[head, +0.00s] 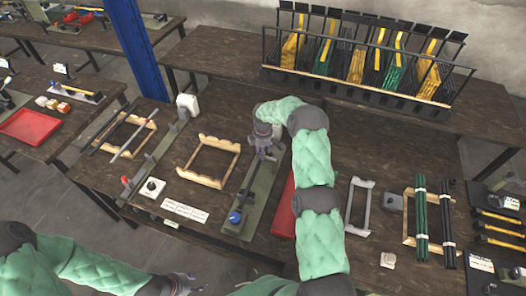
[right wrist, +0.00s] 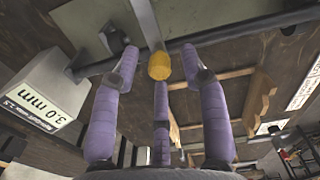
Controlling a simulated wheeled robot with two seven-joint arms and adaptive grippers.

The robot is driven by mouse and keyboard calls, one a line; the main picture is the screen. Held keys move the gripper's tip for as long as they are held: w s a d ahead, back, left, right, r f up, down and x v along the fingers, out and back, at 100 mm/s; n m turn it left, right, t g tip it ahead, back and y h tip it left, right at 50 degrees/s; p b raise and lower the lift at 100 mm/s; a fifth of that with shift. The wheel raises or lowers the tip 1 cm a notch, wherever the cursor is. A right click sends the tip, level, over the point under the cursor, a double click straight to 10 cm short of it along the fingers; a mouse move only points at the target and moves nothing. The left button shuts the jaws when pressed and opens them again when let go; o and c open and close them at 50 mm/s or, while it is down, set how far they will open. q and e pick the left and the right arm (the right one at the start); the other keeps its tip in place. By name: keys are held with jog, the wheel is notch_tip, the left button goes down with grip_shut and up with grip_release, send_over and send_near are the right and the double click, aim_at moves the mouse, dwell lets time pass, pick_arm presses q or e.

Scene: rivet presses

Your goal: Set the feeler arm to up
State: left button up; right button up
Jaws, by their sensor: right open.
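A green press base (head: 249,197) with a blue knob (head: 235,217) at its near end lies on the middle table. My right gripper (head: 264,142) is over the far end of this base and hides part of it. In the right wrist view, its purple fingers (right wrist: 160,75) are spread open around a yellow knob (right wrist: 159,66) on a thin rod; contact cannot be told. I cannot tell for sure which part is the feeler arm, or its setting. My left gripper (head: 178,284) is at the bottom edge, away from the press; its fingers are too small to read.
A white block marked 3.0 mm (right wrist: 47,92) is beside the press in the wrist view. A second press (head: 151,166) and wooden frame (head: 207,161) lie left. A red tray (head: 284,207) and grey frame (head: 358,206) lie right. A rack (head: 362,60) stands behind.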

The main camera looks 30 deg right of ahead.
grip_shut()
